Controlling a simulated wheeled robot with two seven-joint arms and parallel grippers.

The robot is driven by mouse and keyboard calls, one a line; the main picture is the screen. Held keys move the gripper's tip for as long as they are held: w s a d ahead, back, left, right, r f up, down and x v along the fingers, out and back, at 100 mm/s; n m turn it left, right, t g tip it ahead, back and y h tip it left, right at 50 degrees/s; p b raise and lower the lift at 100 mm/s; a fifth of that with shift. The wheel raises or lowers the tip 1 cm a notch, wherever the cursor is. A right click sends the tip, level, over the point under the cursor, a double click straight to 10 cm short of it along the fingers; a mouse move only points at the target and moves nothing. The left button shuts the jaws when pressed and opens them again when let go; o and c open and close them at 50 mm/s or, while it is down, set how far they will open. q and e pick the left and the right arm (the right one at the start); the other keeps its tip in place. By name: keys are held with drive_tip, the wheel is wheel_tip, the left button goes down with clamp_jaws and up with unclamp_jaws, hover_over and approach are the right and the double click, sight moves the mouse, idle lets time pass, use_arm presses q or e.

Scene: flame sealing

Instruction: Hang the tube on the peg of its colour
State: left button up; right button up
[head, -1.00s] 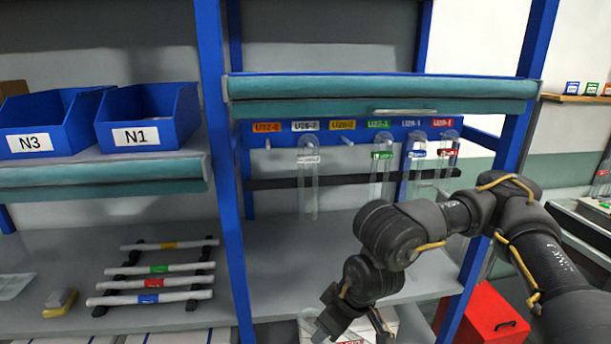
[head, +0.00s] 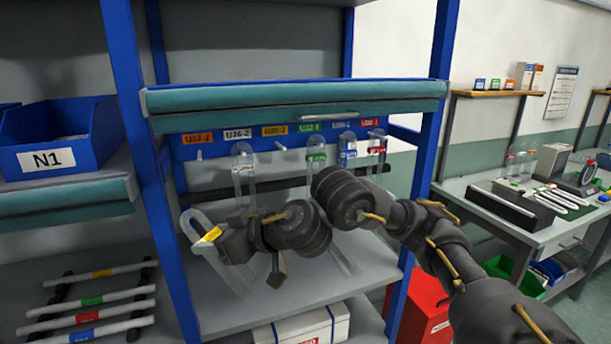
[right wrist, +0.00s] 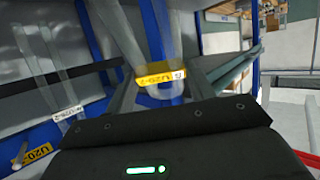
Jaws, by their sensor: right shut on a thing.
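My right gripper (head: 222,242) is shut on a clear U-shaped tube (head: 191,224) with a yellow label. The tube is tilted, its bend at the upper left, in front of the shelf's left post and below the peg rail. Its yellow label also shows in the right wrist view (right wrist: 160,77), just beyond the gripper. The yellow-marked peg (head: 280,146) is bare, under the yellow tag (head: 275,131), up and to the right of the gripper. The orange-marked peg (head: 199,154) is bare too. My left gripper is not in view.
Tubes hang from the white (head: 243,170), green (head: 316,152), blue (head: 347,150) and red-marked (head: 377,150) pegs. A teal shelf edge (head: 300,115) overhangs the rail. A blue N1 bin (head: 100,140) is at left; a white box (head: 310,328) is below.

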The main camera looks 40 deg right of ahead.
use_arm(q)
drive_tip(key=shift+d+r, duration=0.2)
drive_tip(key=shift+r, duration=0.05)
use_arm(e)
drive_tip(key=d+r+m+t+h, duration=0.3)
drive_tip(key=d+h, duration=0.1)
drive_tip(key=d, duration=0.7)
drive_tip(key=w+d+r+m+t+h, duration=0.1)
drive_tip(key=d+r+m+t+h, duration=0.2)
drive_tip(key=d, duration=0.8)
drive_tip(key=shift+w+r+m+t+h, duration=0.3)
drive_tip(key=shift+m+t+h, duration=0.35)
drive_tip(key=shift+h, duration=0.25)
